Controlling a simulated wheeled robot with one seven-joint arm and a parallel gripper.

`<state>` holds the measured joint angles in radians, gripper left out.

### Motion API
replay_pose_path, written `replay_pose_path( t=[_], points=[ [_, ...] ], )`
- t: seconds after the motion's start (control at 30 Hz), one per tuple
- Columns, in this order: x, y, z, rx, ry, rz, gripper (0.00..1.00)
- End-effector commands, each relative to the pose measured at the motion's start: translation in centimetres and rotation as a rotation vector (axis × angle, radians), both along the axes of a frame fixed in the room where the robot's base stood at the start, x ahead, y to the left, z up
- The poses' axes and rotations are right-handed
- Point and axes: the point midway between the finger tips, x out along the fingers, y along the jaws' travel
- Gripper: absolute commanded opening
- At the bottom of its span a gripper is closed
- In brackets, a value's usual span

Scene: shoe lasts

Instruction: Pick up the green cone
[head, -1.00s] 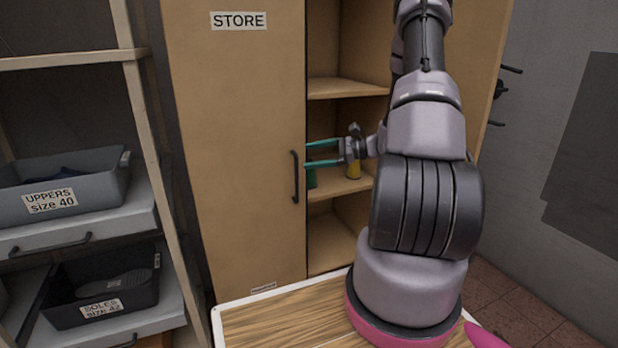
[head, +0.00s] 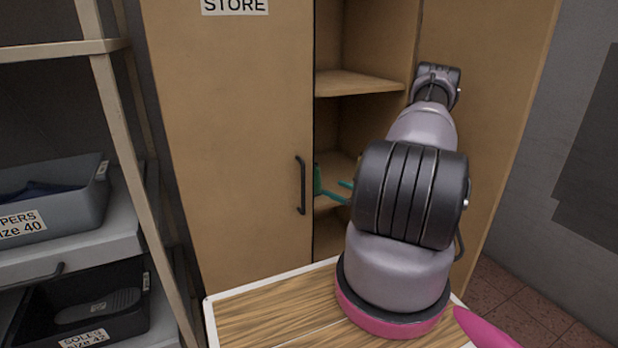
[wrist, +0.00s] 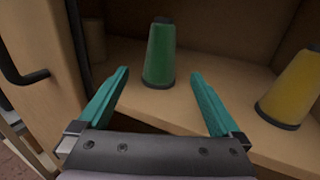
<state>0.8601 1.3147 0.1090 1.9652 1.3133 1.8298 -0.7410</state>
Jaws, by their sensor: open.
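The green cone (wrist: 160,55) stands upright on a cabinet shelf in the wrist view, with a dark top and dark base rim. In the head view a sliver of the green cone (head: 317,180) shows just past the closed door's edge. My gripper (wrist: 158,80) is open and empty, its teal fingers pointing toward the cone. The cone is ahead of the fingertips and lies between their lines, apart from both. In the head view my gripper's teal fingers (head: 340,190) show beside the cone, with the rest hidden behind my arm.
A yellow cone (wrist: 291,90) stands on the same shelf to the right. The STORE cabinet's closed left door (head: 230,150) with a dark handle (head: 301,185) borders the opening. An upper shelf (head: 355,84) lies above.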

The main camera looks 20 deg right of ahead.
Motion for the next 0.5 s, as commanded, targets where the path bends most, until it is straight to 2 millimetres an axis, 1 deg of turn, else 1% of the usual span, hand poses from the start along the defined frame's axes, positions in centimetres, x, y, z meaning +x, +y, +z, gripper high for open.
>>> replay_pose_path(
  t=[0.07, 0.3, 0.5],
  points=[
    [0.4, 0.1, -0.2, 0.002, 0.0, -0.004, 1.0],
    [3.8, 1.7, -0.2, 0.0, -0.001, -0.003, 1.0],
    [5.2, 2.3, -0.2, 0.002, 0.001, -0.004, 1.0]
  ],
)
